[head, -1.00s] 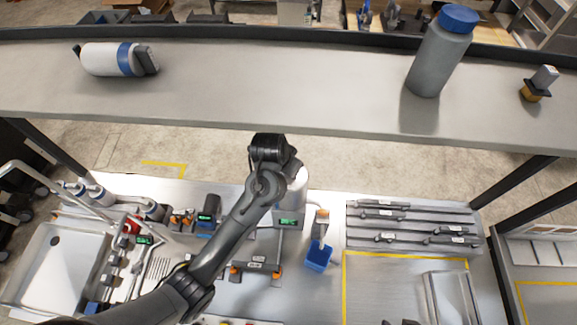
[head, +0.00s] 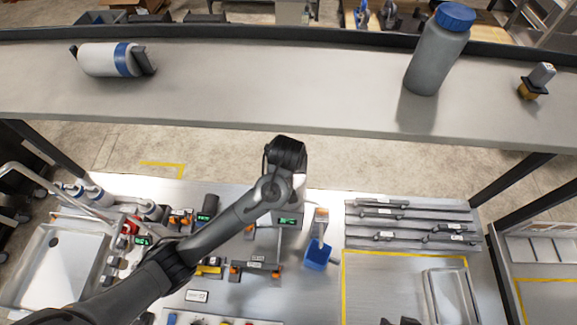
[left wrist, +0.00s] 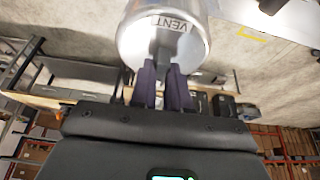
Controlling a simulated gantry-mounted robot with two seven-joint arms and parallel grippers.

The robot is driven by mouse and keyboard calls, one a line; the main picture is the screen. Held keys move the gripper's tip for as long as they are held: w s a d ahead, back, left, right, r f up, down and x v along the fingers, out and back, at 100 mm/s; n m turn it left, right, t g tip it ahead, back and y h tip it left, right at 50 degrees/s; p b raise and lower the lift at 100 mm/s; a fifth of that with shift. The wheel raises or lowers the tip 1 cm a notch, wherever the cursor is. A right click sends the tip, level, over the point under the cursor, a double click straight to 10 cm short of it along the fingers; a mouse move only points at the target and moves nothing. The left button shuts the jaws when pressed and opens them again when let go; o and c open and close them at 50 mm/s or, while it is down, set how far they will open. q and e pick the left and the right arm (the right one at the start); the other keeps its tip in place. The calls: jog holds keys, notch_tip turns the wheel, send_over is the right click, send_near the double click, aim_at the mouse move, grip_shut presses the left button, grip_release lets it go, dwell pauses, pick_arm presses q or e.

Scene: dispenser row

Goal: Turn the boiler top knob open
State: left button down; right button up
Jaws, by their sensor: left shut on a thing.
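In the left wrist view the boiler (left wrist: 133,38) is a shiny silver cylinder with a VENT label (left wrist: 171,22). A grey knob (left wrist: 160,47) below the label runs down between the two dark purple fingers of my left gripper (left wrist: 163,84), which is shut on it. In the head view my left arm hides most of the boiler, the knob and the gripper fingers. A base with a lit green display (head: 288,221) shows just below the wrist. Dark tips at the bottom edge, apparently my right gripper (head: 400,321), are mostly cut off.
A shelf (head: 270,85) crosses above the bench, bearing a white bottle lying down (head: 100,59) and a grey blue-capped bottle (head: 435,55). A blue scoop (head: 319,256) lies right of the boiler. Small fixtures and a sink (head: 55,262) stand left. The yellow-outlined area (head: 380,290) is partly clear.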

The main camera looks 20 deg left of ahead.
pick_arm(q)
jog(key=c, duration=1.1)
grip_release()
jog(key=shift+r, duration=0.1)
jog(key=a+b+v, duration=0.1)
jog(key=v, duration=0.6)
jog(key=shift+d+r, duration=0.15)
jog(key=shift+d, duration=0.35)
jog(key=shift+s, duration=0.15)
